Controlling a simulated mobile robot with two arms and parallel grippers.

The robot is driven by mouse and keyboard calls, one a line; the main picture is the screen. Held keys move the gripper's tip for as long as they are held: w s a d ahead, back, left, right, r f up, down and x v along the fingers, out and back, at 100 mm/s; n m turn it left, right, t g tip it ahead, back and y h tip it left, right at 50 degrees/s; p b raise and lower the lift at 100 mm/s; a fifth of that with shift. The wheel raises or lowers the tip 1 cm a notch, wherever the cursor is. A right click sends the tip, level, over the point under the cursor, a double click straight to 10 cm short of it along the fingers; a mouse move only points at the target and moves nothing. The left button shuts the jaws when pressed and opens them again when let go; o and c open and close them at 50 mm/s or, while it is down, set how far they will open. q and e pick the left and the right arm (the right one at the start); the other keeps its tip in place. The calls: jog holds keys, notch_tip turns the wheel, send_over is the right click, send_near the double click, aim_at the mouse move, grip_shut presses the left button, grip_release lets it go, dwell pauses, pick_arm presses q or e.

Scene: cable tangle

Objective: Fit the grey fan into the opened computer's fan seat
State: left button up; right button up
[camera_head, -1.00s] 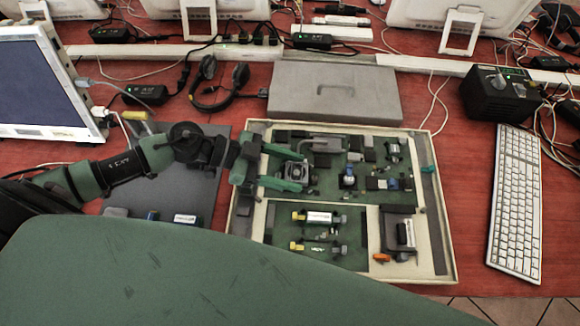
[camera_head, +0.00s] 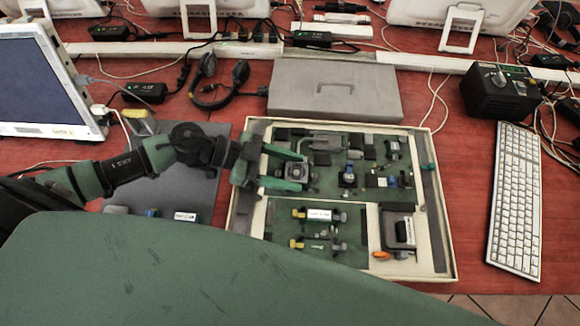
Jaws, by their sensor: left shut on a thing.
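The opened computer (camera_head: 435,215) is a shallow beige case with green boards inside, lying flat on the red table. The grey fan (camera_head: 298,172), small and square, is in its upper left part. My left gripper (camera_head: 296,170) reaches in from the left, with one green finger above the fan and one below it in the picture. It is shut on the fan. I cannot tell whether the fan touches the board beneath it. The fan seat is not distinct and may be hidden under the fan and fingers. My right gripper is out of view.
A grey cover panel (camera_head: 335,90) lies behind the case. A dark mat (camera_head: 190,185) with small parts is to its left. A white keyboard (camera_head: 515,200) and a black box (camera_head: 500,93) are at the right. Headphones (camera_head: 215,85) and loose cables lie behind.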

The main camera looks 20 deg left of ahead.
pick_arm(q)
jog(key=shift+f, duration=0.15)
jog(key=o, duration=1.4)
jog(key=shift+o, duration=0.2)
jog(key=v, duration=0.7)
jog(key=shift+s+a, duration=0.15)
jog(key=shift+a, duration=0.2)
jog(key=shift+r, duration=0.25)
notch_tip(320, 180, up, 6)
jog(key=p, duration=0.6)
jog(key=shift+f, duration=0.1)
